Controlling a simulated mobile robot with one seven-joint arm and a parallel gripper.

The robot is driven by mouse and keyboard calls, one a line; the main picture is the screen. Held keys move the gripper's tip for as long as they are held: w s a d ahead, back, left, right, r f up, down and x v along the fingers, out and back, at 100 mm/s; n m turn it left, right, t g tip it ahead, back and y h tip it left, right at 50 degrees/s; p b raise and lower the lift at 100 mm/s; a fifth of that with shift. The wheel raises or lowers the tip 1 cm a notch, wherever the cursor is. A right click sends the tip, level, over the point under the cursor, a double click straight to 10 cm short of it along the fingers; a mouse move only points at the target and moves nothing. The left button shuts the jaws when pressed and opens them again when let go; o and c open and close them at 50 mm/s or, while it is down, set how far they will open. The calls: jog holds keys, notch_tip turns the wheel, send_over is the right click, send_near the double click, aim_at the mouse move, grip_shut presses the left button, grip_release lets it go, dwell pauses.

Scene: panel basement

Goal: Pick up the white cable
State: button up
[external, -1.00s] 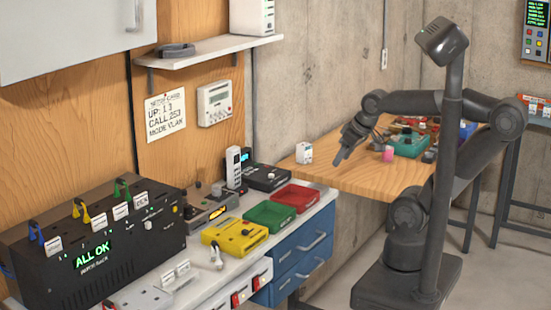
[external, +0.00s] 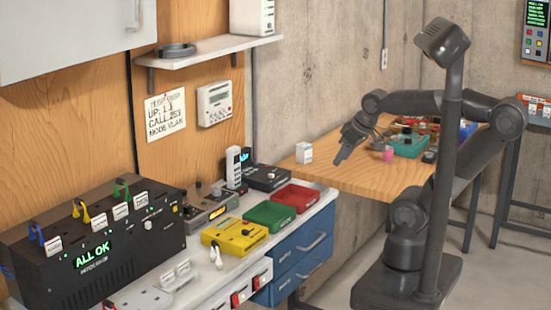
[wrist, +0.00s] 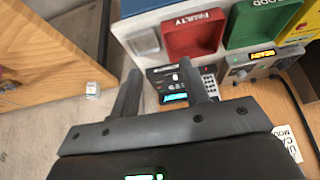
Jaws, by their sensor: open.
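A small white looped thing (external: 217,255), perhaps the white cable, lies on the pale workbench (external: 205,285) in front of the yellow box; it is too small to be sure. I cannot make it out in the wrist view. My gripper (external: 345,152) is in the air by the wooden table, well to the right of and behind that thing. In the wrist view its two fingers (wrist: 160,68) stand apart with nothing between them.
Red (external: 294,197), green (external: 269,214) and yellow (external: 235,234) boxes line the bench. A black panel (external: 150,258) with coloured clips stands at its left. The wooden table (external: 370,182) holds a small white box (external: 304,152) and a teal tray (external: 408,149).

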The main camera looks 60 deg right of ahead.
jog(key=w+a+r+m+g+y, duration=0.2)
jog(key=w+a+r, duration=0.2)
jog(key=w+a, duration=0.4)
jog(key=m+g, duration=0.4)
jog(key=g, duration=0.4)
send_near(214, 241)
jog(key=x, duration=0.2)
jog(key=shift+t, duration=0.3)
jog(key=x, duration=1)
jog(key=shift+s+a+f, duration=0.15)
jog(key=shift+s+f, duration=0.15)
jog(key=shift+s, duration=0.05)
jog(key=shift+c, duration=0.5)
grip_shut()
